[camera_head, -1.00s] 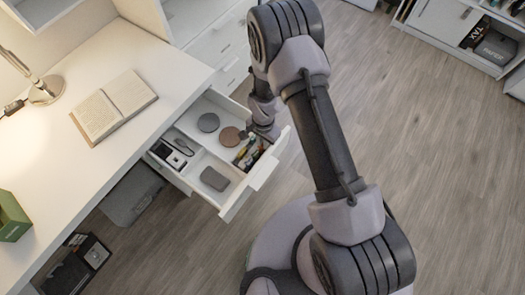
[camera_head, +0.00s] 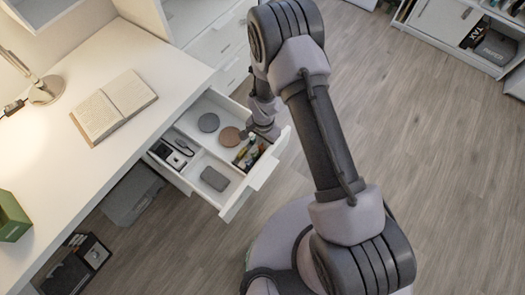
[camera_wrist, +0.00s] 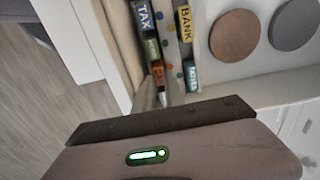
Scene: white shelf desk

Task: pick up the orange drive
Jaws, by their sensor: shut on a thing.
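The orange drive (camera_wrist: 158,72) stands in the small compartment of the open drawer, at the end of a row with a green drive (camera_wrist: 151,48) and a dark blue one marked TAX (camera_wrist: 143,15). My gripper (camera_wrist: 164,97) is shut on the orange drive, with its narrow fingertips down in the compartment. The fingers partly hide the drive's lower end. In the head view my gripper (camera_head: 258,137) is over the drawer's right corner, and the small drives there are hard to tell apart.
A yellow drive marked BANK (camera_wrist: 185,20) and a teal drive (camera_wrist: 191,74) stand close by across a dotted strip. The drawer (camera_head: 237,205) also holds a brown disc (camera_head: 229,136), a grey disc (camera_head: 208,122) and a grey case (camera_head: 214,179). Its walls are close to my gripper.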

